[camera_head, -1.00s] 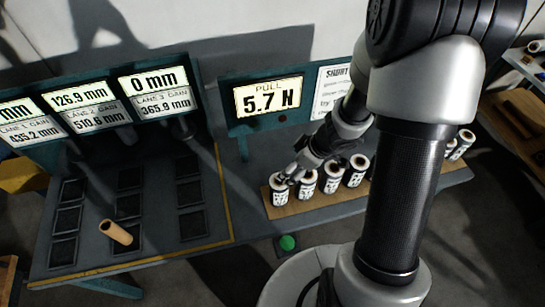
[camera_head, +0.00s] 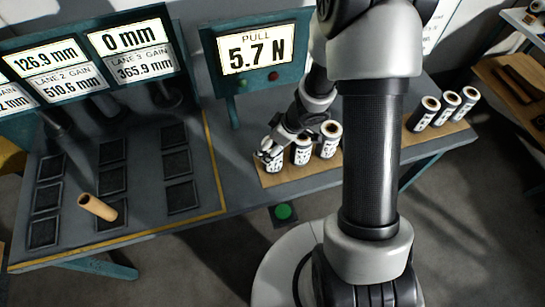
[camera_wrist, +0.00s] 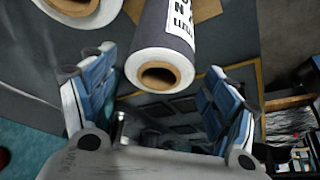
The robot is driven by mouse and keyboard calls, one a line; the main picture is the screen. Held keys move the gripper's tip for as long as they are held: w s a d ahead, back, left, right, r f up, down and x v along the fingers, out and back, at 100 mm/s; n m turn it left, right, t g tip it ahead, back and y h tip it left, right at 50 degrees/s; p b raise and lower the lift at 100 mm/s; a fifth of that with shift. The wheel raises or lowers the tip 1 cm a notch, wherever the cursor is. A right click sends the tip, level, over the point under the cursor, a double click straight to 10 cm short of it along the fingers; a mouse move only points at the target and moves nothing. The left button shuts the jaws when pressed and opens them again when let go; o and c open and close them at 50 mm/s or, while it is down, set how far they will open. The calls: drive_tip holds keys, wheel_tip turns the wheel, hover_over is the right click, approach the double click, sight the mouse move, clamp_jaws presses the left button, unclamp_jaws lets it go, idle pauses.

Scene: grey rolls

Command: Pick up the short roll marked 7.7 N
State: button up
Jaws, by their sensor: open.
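Several short grey rolls with white labels stand in a row on a wooden board (camera_head: 278,179). The leftmost roll (camera_head: 272,165) has my gripper (camera_head: 270,148) at its top. Its label is too small to read there. In the wrist view a grey roll (camera_wrist: 165,45) with a brown core lies between my two open fingers (camera_wrist: 160,72), with no clear contact. Its label shows an "N" and cut-off print; the number cannot be read. A neighbouring roll (camera_wrist: 85,10) is at the top left. I cannot tell which roll is marked 7.7 N.
My arm hides the middle of the row; several more rolls (camera_head: 445,108) show at its right. A display reading 5.7 N (camera_head: 256,50) stands behind. A tan tube (camera_head: 97,207) lies among dark square pads at left. A green button (camera_head: 283,211) is at the bench's front.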

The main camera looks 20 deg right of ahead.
drive_tip(key=b+x, duration=0.2)
drive_tip(key=x, duration=0.1)
drive_tip(key=b+x, duration=0.1)
drive_tip(key=x, duration=0.1)
drive_tip(key=shift+s+d+b, duration=0.1)
drive_tip(key=shift+d+b, duration=0.2)
drive_tip(key=shift+c, duration=0.3)
drive_tip(key=c, duration=1.2)
